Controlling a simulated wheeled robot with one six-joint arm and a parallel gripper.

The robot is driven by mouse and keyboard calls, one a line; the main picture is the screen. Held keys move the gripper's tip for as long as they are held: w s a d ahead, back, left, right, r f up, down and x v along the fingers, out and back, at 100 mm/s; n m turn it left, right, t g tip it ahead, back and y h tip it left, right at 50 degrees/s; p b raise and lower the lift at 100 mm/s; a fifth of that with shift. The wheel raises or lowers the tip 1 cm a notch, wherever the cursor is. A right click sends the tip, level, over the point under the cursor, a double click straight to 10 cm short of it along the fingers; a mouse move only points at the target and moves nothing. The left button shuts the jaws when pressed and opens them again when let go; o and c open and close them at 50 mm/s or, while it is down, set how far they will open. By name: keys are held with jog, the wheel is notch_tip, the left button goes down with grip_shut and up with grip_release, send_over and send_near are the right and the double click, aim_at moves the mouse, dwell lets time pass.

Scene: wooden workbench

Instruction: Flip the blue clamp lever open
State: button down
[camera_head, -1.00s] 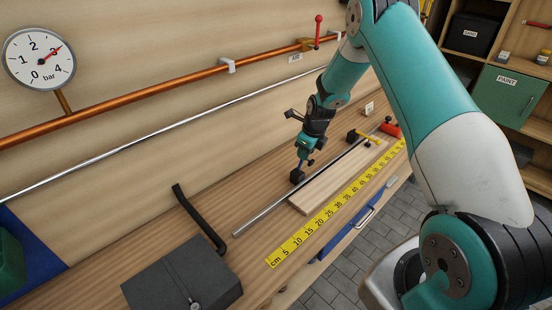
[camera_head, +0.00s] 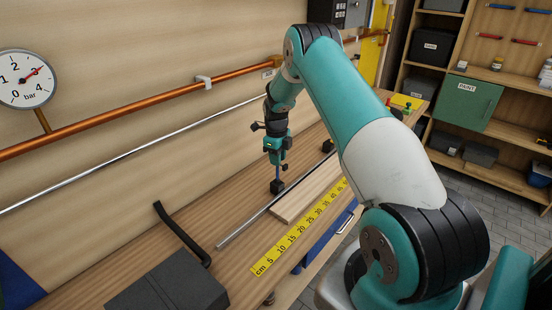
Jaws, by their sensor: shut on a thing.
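The block sits on the wooden workbench, beside the long metal rod and the light board. My gripper (camera_head: 277,164) points down over the block and is shut on the upper part of the lever. The fingertips are small in the picture and partly hide the lever's top.
A metal rod (camera_head: 245,223), light board (camera_head: 287,210) and yellow measuring strip (camera_head: 290,239) lie along the bench. A second black block (camera_head: 328,146) stands farther back, partly behind my arm. A black bent handle (camera_head: 182,233) and dark grey box (camera_head: 168,288) are nearer left.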

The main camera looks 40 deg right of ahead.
jog(key=c, duration=1.2)
grip_release()
jog(key=shift+w, duration=0.1)
jog(key=shift+o, duration=0.2)
jog(key=shift+r, duration=0.1)
notch_tip(320, 180, up, 17)
jog(key=b, duration=0.4)
jog(key=shift+w, duration=0.35)
jog(key=shift+r, duration=0.1)
